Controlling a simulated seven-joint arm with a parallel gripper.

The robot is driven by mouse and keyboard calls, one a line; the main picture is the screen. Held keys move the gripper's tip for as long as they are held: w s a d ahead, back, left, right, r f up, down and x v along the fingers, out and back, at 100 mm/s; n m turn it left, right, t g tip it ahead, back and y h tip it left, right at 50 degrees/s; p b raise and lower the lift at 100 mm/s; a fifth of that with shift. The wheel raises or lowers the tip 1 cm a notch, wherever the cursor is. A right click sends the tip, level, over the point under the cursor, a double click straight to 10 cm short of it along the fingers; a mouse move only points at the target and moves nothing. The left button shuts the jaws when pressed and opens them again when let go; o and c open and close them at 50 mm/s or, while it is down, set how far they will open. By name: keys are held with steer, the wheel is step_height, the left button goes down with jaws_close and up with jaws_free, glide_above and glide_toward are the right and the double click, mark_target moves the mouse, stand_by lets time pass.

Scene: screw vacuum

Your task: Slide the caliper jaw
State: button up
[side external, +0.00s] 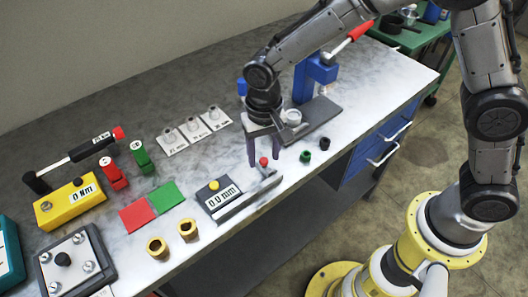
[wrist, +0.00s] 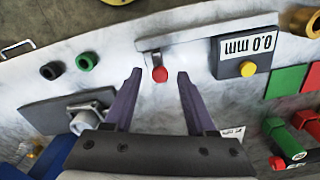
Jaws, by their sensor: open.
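The caliper (side external: 230,196) lies near the front edge of the bench, with a grey bar and a dark display box reading 0.0 mm. Its sliding jaw carries a red knob (side external: 264,162). In the wrist view the red knob (wrist: 160,74) shows at the top, between and beyond the fingertips, and the caliper display (wrist: 246,50) is to its right. My gripper (side external: 265,148) has purple fingers and is open and empty. Its fingertips (wrist: 159,74) lie on either side of the knob's line of sight; I cannot tell their height above it.
A blue press (side external: 317,75) on a dark base stands behind my gripper. Green (side external: 306,157) and black (side external: 325,144) rings lie to the right of the caliper. Red (side external: 136,217) and green (side external: 166,198) pads and brass cups (side external: 158,248) are to its left.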

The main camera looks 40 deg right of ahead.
jaws_close()
stand_by(1.4)
